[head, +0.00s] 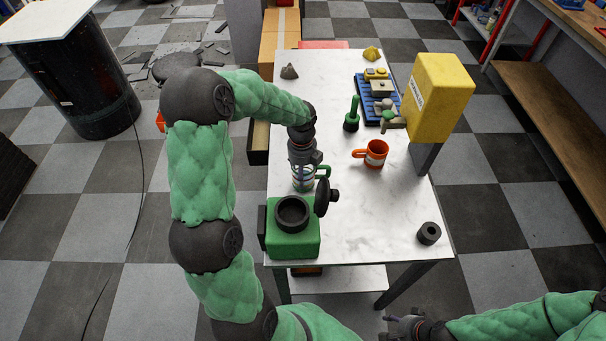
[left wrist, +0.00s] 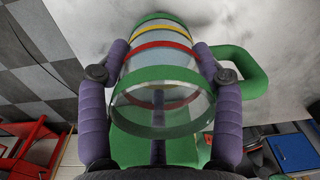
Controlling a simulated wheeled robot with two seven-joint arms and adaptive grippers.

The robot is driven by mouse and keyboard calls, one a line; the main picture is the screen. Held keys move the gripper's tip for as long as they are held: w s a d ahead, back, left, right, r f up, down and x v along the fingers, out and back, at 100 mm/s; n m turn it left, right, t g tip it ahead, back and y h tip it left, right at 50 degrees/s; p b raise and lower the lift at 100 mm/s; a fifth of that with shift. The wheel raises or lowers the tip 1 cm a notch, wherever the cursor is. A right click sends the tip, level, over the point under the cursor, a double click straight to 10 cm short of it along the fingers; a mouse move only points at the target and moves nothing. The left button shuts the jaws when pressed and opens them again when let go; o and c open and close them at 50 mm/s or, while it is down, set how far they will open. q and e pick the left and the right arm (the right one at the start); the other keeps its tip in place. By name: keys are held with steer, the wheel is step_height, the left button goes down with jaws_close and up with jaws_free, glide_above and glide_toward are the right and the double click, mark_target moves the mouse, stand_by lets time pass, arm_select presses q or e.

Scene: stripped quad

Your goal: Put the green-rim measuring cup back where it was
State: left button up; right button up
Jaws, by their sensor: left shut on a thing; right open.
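The green-rim measuring cup (head: 302,182) is clear, with a green handle (head: 323,171). In the left wrist view the cup (left wrist: 165,78) shows its green rim and red and yellow bands, with the handle (left wrist: 246,72) on the right. My left gripper (head: 304,166) is shut on it, one finger on each side; it also shows in the left wrist view (left wrist: 160,75). The cup is at the table's left side, just behind the green box. I cannot tell whether its base touches the tabletop. My right gripper (head: 394,327) is open, low in front of the table.
The green box (head: 293,243) with a dark ring and a black knobbed part stands at the white table's (head: 365,215) front left. An orange mug (head: 376,154), green-handled tool (head: 351,118), blue tray (head: 366,112), yellow dispenser (head: 436,95) and dark ring (head: 429,233) stand rightward. The front middle is clear.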

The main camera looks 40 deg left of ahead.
arm_select(q)
steer(key=shift+f, duration=0.4)
steer(key=shift+f, duration=0.1)
steer(key=o, duration=1.4)
step_height(320, 180, up, 12)
steer(key=p, duration=0.3)
steer(key=shift+s+a, duration=0.1)
